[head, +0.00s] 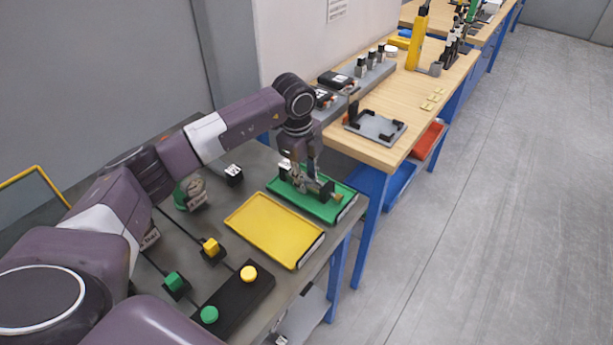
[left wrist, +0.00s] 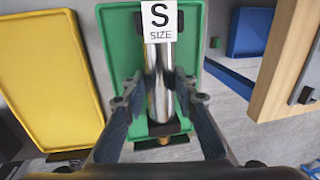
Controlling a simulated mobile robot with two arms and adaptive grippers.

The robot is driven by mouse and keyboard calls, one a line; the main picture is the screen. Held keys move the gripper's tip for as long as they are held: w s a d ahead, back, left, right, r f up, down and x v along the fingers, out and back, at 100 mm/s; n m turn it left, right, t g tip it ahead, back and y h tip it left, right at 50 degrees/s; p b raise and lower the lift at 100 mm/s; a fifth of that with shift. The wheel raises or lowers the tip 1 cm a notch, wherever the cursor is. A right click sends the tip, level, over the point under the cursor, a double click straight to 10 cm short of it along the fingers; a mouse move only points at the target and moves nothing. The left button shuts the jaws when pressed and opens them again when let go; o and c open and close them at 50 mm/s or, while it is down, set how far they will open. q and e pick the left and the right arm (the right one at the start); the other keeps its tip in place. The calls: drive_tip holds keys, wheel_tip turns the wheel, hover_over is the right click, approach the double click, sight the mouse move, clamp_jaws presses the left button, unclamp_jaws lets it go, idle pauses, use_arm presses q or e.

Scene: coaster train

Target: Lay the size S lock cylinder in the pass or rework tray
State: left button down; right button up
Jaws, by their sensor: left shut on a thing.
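The size S lock cylinder (left wrist: 161,85) is a shiny metal cylinder with a white label reading "S SIZE" (left wrist: 159,21) at its far end in the left wrist view. My left gripper (left wrist: 161,103) is shut on it, a finger on each side. In the head view my left gripper (head: 312,190) is low over the green tray (head: 338,212). The cylinder lies within the green tray's outline; whether it touches the tray floor I cannot tell. The yellow tray (head: 272,230) is beside the green one and empty. My right gripper is not in view.
A black box with a yellow button (head: 249,273) and a green button (head: 209,314) stands at the near edge. Small yellow (head: 211,247) and green (head: 174,281) blocks stand left of the yellow tray. A wooden table (head: 407,106) with a grey fixture (head: 375,127) adjoins beyond.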

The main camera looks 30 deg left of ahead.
use_arm(q)
drive_tip(key=shift+w+r, duration=0.1)
drive_tip(key=shift+r, duration=0.1)
drive_tip(key=c, duration=1.5)
unclamp_jaws()
drive_tip(key=shift+c, duration=0.2)
drive_tip(key=shift+o, duration=0.4)
drive_tip(key=shift+s+f, duration=0.25)
drive_tip(key=shift+f, duration=0.05)
drive_tip(key=shift+r, duration=0.45)
wheel_tip(320, 180, up, 11)
drive_tip(key=s, duration=0.1)
drive_tip(key=shift+s+r, duration=0.2)
drive_tip(key=shift+s, duration=0.2)
drive_tip(key=shift+a, duration=0.1)
